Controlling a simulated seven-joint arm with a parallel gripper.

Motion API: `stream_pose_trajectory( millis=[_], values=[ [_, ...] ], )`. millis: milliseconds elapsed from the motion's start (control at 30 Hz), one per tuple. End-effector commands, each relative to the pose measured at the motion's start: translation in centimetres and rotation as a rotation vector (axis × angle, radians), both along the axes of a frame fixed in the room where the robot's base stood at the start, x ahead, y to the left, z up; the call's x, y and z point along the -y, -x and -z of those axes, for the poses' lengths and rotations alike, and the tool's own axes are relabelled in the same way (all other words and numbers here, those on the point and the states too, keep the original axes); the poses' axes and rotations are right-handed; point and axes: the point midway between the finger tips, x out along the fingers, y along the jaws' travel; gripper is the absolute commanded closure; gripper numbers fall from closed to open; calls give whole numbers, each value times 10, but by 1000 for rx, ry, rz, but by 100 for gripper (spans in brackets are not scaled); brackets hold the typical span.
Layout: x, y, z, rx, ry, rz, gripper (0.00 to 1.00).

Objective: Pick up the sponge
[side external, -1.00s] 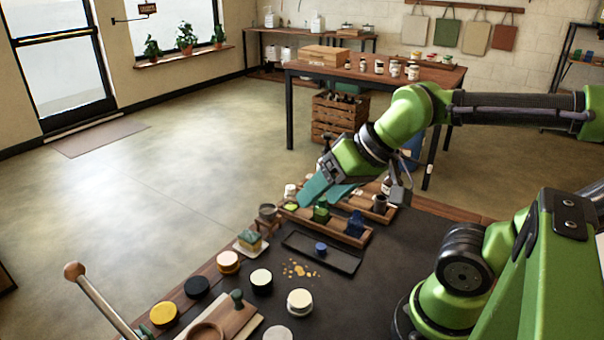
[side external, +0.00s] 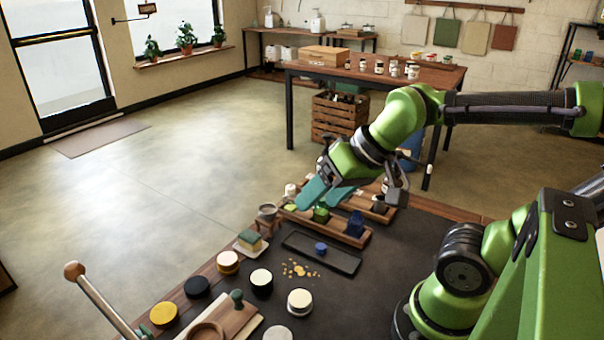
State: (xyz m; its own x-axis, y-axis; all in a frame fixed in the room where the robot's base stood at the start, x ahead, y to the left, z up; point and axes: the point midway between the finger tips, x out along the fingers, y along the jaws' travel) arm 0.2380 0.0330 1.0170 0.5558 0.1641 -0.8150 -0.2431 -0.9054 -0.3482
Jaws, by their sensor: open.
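The sponge (side external: 250,239) is a small block with a green top and a yellowish lower part. It rests on a pale dish (side external: 239,249) near the left edge of the dark work surface. My gripper (side external: 328,194), with teal fingers, is open and hangs over the wooden trays at the back of the surface. It is to the right of and behind the sponge, well apart from it. The fingers partly hide the trays and what stands in them.
A wooden tray (side external: 352,240) holds green and blue items. A black tray (side external: 295,248) with a blue piece lies in front of it. Yellow crumbs (side external: 299,269) and several round jars are nearer the camera, with a wooden board (side external: 232,320).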

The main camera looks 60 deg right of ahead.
Motion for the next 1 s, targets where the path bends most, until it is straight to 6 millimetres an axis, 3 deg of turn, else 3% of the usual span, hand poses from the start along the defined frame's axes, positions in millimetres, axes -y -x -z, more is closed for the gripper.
stream_pose_trajectory(
  millis=[167, 367, 700, 867, 933, 1000],
  values=[
    [3, -34, 10, -121, 17, -8, 32],
    [13, -99, 19, -280, 85, -73, 32],
    [36, -204, 63, -517, 224, -242, 32],
    [43, -228, 60, -548, 269, -305, 32],
    [44, -229, 51, -545, 281, -325, 32],
    [43, -225, 56, -560, 279, -344, 32]
  ],
)
